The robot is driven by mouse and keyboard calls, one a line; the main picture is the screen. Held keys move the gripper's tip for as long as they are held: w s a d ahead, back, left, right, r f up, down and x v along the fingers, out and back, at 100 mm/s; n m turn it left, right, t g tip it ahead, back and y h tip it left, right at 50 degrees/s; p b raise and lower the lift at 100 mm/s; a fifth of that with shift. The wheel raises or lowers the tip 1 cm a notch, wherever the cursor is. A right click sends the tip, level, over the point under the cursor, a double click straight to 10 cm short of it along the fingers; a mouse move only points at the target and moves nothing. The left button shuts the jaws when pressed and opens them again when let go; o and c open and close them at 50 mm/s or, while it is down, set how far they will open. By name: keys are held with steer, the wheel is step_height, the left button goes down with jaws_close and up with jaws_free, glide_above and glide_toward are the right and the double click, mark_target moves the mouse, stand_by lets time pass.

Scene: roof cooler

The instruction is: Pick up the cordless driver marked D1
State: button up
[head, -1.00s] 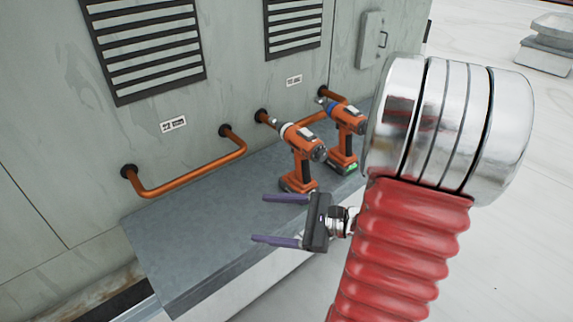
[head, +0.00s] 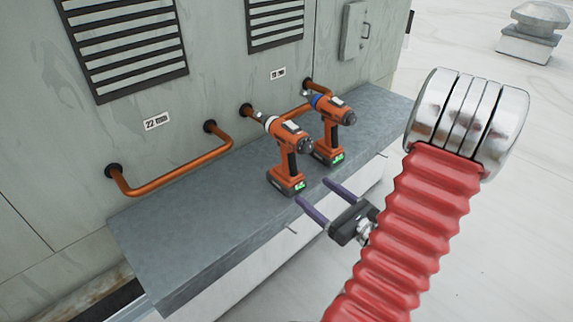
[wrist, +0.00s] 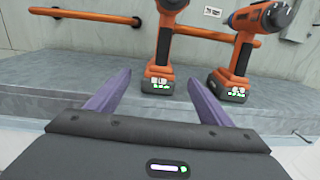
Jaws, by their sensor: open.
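Two orange and black cordless drivers stand upright on their batteries on a grey ledge. The left driver (head: 291,160) has a white collar; the right driver (head: 330,130) has a blue collar. I cannot read which is D1. In the wrist view the left driver (wrist: 164,45) stands ahead between my finger lines, and the right driver (wrist: 243,55) stands to the right, beyond the right finger. My gripper (head: 312,190) is open and empty, its purple fingers pointing at the ledge just in front of the drivers. No contact with either driver is visible.
The grey metal ledge (head: 205,235) has free room left of the drivers. Behind it, a copper pipe (head: 170,188) runs along the grey wall (head: 35,120), with another pipe (head: 290,113) close behind the drivers. Louvred vents and small labels are on the wall.

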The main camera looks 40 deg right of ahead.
mark_target(296, 178)
steer(key=w, duration=0.8)
steer(key=shift+d, duration=0.1)
steer(key=shift+w, duration=0.15)
steer(key=shift+w+d+f, duration=0.1)
steer(key=shift+w+f, duration=0.05)
steer(key=shift+w, duration=1.15)
steer(key=shift+w+d+f, duration=0.1)
steer(key=shift+w, duration=1.2)
steer(key=shift+c, duration=0.2)
jaws_close()
steer(key=shift+r, duration=0.1)
